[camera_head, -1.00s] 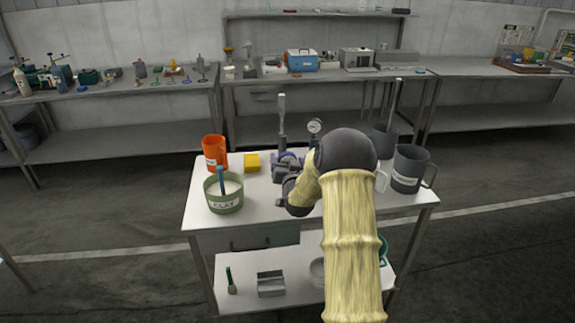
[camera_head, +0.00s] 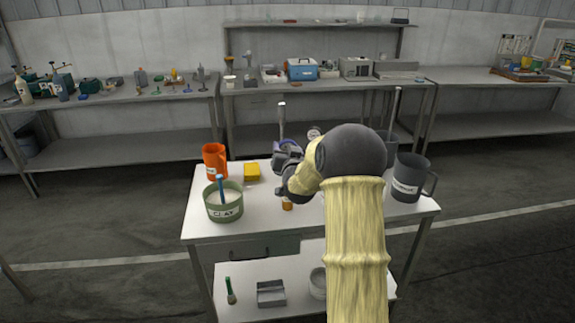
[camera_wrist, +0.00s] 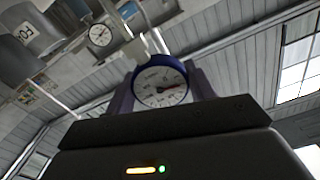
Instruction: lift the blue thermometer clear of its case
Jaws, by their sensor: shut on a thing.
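My gripper (camera_head: 287,153) is shut on the blue thermometer and holds it above the white table, left of my forearm in the head view. In the wrist view the thermometer (camera_wrist: 162,87) shows a round white dial with a blue rim between the two fingers. Its lower part is hidden behind the gripper body. In the head view only a small bluish patch shows at the fingers. I cannot make out its case, so I cannot tell whether the stem is clear of it.
A second dial gauge (camera_head: 314,133) and a tall metal rod (camera_head: 282,120) are close behind my gripper. An orange jug (camera_head: 215,160), yellow block (camera_head: 252,171) and green clay tub (camera_head: 224,205) stand left. A dark grey jug (camera_head: 408,178) stands right. A small amber item (camera_head: 287,204) is in front.

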